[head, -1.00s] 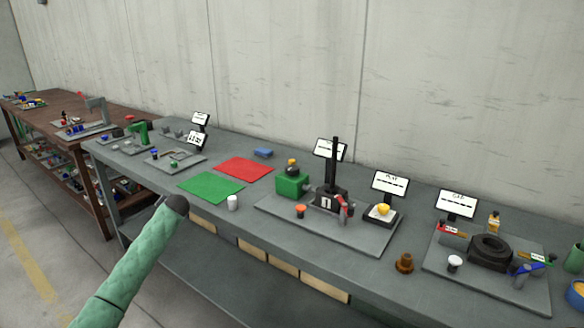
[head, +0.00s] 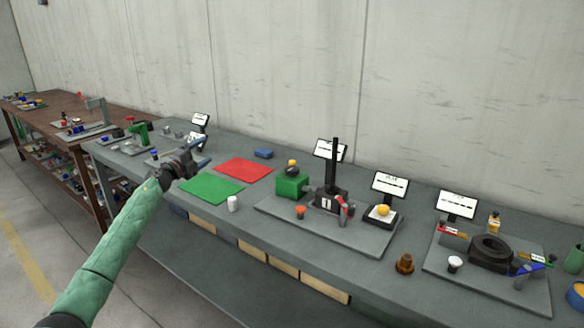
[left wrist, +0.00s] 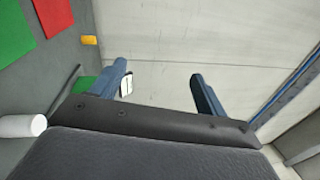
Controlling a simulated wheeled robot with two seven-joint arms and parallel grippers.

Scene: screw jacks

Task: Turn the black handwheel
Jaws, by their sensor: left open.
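A small black round part (head: 292,171) with a yellow knob sits on top of a green block (head: 291,186) on the bench in the head view. A thick black ring (head: 491,249) lies on a grey plate at the right. I cannot tell for certain which of these is the black handwheel. My left gripper (head: 203,154) is over the bench, left of the red mat and well left of both. In the left wrist view its two blue fingers (left wrist: 158,74) are spread apart with nothing between them. My right gripper is not in view.
A red mat (head: 244,169), a green mat (head: 211,187) and a white cylinder (head: 233,203) lie near my left gripper. A tall black post (head: 335,165) stands right of the green block. Label stands line the back. A brown bench (head: 78,144) is at the far left.

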